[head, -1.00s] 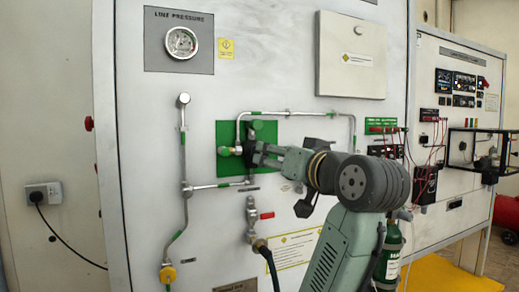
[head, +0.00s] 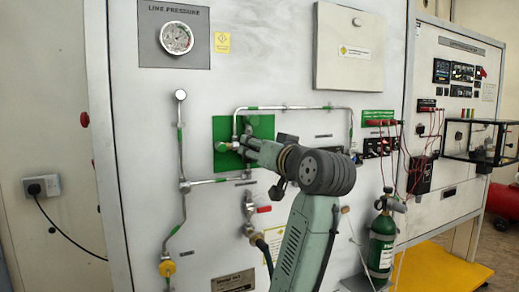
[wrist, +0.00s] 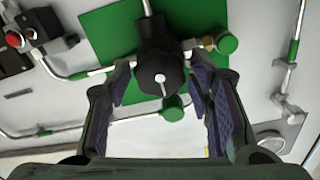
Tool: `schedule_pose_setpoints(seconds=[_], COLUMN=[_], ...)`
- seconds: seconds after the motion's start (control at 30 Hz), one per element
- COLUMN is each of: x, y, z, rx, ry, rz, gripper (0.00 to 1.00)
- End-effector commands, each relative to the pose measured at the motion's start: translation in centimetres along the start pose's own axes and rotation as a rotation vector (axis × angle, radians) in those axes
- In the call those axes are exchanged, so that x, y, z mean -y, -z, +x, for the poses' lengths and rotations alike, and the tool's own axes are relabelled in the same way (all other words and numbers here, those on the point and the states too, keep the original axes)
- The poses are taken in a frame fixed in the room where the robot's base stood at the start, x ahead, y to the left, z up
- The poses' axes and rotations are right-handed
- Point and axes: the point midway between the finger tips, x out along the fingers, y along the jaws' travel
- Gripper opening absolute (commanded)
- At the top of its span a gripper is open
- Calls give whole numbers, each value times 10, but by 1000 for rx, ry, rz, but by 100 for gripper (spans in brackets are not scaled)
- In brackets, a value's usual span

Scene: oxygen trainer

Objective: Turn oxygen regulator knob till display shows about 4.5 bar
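The black oxygen regulator knob (wrist: 160,68) sits in front of the green plate (wrist: 100,37) in the wrist view, with a small pale pin at its centre. My gripper (wrist: 161,84) is open, with one finger on each side of the knob; whether a pad touches it I cannot tell. In the head view my gripper (head: 247,146) is at the green plate (head: 222,128) and hides most of the knob. The round line pressure gauge (head: 176,38) is at the upper left; its reading is too small to tell. No legible bar value shows.
Metal pipes (head: 182,140) run around the plate. A red-handled valve (head: 263,209) is below it. A green cylinder (head: 382,245) stands right of my arm. Panels with wires (head: 380,146) and a black-framed box (head: 481,140) are at the right.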

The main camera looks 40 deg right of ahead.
Motion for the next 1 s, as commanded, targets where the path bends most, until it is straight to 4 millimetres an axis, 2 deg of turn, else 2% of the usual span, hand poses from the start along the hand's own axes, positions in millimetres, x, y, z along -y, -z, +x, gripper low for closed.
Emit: schedule_pose_setpoints(seconds=[0.07,0.53,0.77,1.0], x=[0,0,0,1], y=[0,0,0,0], z=[0,0,0,0], rx=[0,0,0,0], ry=[0,0,1,2], rz=[0,0,20,126], gripper=[40,9,9,9])
